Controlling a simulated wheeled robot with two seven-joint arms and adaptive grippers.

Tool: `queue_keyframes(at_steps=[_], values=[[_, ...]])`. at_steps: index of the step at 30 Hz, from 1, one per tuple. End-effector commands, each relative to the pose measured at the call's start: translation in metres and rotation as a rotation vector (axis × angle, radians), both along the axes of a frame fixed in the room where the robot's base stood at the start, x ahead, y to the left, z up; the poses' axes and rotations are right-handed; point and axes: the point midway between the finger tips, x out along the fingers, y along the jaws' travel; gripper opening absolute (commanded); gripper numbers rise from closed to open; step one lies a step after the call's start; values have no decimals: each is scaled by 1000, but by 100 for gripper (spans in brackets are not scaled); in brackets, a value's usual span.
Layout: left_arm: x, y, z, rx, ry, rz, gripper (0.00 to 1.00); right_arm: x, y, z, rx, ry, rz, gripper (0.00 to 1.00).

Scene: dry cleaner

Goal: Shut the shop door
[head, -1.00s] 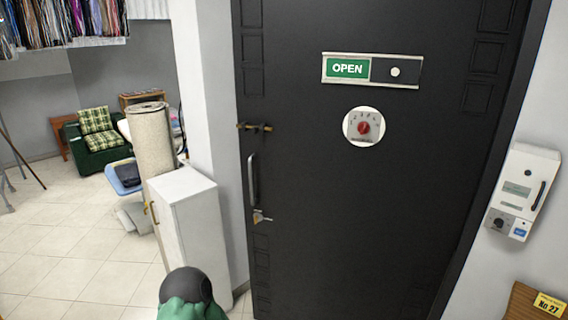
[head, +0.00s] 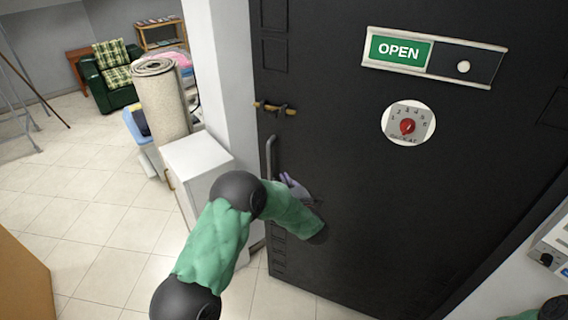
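The black shop door (head: 350,200) fills the middle and right of the head view. Its left edge is beside a white wall end; I cannot tell whether there is a gap. A vertical pull handle (head: 270,155) is near that edge, below a brass bolt (head: 275,108). My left arm, green with black joints, reaches up from the bottom. My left gripper (head: 293,186) is just right of the handle, close to the door face, partly hidden by my arm. Its fingers are too small to judge, and contact is unclear. My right gripper is out of view; only a bit of that arm shows bottom right.
An OPEN sign (head: 430,56) and a round dial (head: 408,122) are on the door. A white cabinet (head: 195,165) and a rolled carpet (head: 160,100) stand left of it. A brown panel (head: 22,285) is bottom left. Tiled floor (head: 90,215) is clear at left.

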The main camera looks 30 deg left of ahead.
Motion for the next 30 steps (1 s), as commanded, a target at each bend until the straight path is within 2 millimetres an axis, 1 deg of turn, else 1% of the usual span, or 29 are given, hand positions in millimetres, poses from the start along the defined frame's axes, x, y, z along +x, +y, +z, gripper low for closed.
queue_keyframes(at_steps=[5, 16, 21, 24, 30], values=[[15, 20, -2, 0, 2, 2, 0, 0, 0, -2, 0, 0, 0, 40], [60, 73, -3, 2, 4, -1, 0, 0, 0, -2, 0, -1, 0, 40], [83, 74, -3, 1, 4, -4, 0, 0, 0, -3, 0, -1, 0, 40], [92, 75, -2, 1, 4, -3, 0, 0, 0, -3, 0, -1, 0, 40], [100, 75, -2, 1, 6, -5, 0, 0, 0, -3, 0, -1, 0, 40]])
